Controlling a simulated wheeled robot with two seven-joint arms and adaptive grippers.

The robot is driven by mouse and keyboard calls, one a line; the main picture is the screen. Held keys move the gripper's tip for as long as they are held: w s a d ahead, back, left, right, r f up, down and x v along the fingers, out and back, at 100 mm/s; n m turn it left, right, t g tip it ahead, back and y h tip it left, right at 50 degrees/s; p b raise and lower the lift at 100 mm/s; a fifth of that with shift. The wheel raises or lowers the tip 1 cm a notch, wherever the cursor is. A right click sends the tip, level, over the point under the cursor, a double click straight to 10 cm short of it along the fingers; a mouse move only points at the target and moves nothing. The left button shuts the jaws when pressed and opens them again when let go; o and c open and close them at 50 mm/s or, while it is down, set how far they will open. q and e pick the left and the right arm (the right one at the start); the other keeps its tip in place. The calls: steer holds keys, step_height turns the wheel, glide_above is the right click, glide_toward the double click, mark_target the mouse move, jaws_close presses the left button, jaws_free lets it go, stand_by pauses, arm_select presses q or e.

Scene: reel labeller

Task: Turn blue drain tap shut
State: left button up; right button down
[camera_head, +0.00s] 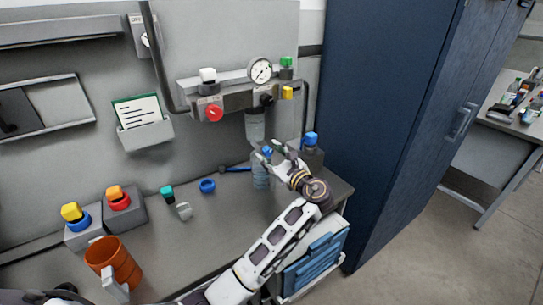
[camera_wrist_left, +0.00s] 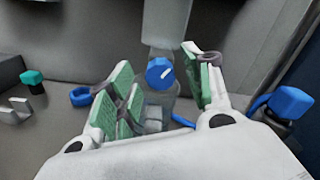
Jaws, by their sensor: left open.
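The blue drain tap (camera_head: 266,150) sits below the clear bowl (camera_head: 255,125) of the wall-mounted air unit. In the left wrist view the tap (camera_wrist_left: 160,72) is a round blue knob with a short white mark slanting up to the right. My left gripper (camera_head: 271,152) is open, its green-padded fingers on either side of the tap. In the wrist view gaps show between knob and pads, so I see no grip on it. A clear bottle (camera_head: 261,179) stands under the tap, partly hidden by the fingers. My right gripper is not in view.
A gauge (camera_head: 260,70), a red knob (camera_head: 214,112) and a yellow knob (camera_head: 287,92) are on the unit above. A blue-capped dark container (camera_head: 311,140) stands close right of my gripper. A blue ring (camera_head: 207,185) lies left. A tall blue cabinet (camera_head: 385,110) bounds the right side.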

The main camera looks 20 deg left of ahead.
arm_select(q)
steer(key=shift+s+d, duration=0.1)
steer(key=shift+d, duration=0.05)
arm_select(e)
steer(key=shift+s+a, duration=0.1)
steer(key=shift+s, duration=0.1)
arm_select(q)
steer(key=shift+s+d, duration=0.2)
steer(key=v, duration=0.6)
steer(key=shift+s+d, duration=0.2)
steer(key=shift+d, duration=0.1)
steer(key=shift+r, duration=0.1)
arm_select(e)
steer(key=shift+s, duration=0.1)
arm_select(q)
step_height(320, 180, up, 10)
steer(key=p, duration=1)
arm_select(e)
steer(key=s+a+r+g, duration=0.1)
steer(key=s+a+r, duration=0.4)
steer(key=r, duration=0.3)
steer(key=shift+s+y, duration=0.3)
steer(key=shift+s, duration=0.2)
